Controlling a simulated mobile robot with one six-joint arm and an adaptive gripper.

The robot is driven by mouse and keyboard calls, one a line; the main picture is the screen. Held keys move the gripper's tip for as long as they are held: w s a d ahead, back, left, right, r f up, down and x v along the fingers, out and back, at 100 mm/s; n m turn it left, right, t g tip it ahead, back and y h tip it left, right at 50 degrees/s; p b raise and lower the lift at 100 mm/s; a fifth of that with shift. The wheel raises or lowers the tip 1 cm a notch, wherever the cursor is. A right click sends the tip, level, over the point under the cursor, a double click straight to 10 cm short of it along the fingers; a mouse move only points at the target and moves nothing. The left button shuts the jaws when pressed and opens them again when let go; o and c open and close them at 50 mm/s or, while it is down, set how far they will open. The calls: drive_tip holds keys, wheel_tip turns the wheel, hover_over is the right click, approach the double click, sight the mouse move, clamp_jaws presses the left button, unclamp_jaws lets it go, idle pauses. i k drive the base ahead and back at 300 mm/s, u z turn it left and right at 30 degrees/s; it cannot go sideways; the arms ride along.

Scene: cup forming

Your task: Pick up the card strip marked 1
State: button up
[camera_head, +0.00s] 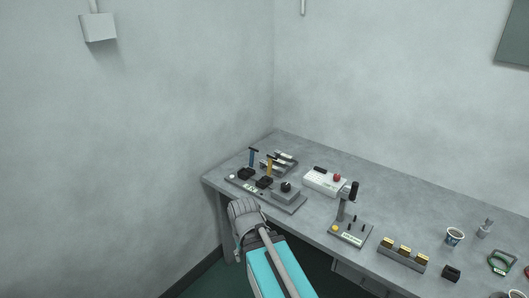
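I cannot make out a card strip marked 1; no such mark is readable at this size. Several flat dark pieces with pale edges lie in a rack (284,162) at the back left of the bench, and I cannot tell whether they are card strips. My arm shows at the bottom centre, in front of the bench's left end.
The grey bench (390,205) runs along the back wall.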

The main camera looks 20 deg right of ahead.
sight(295, 159)
drive_tip(key=z, duration=0.15)
drive_tip(key=i, duration=1.15)
drive_tip(key=z, duration=0.75)
drive_tip(key=i, duration=0.55)
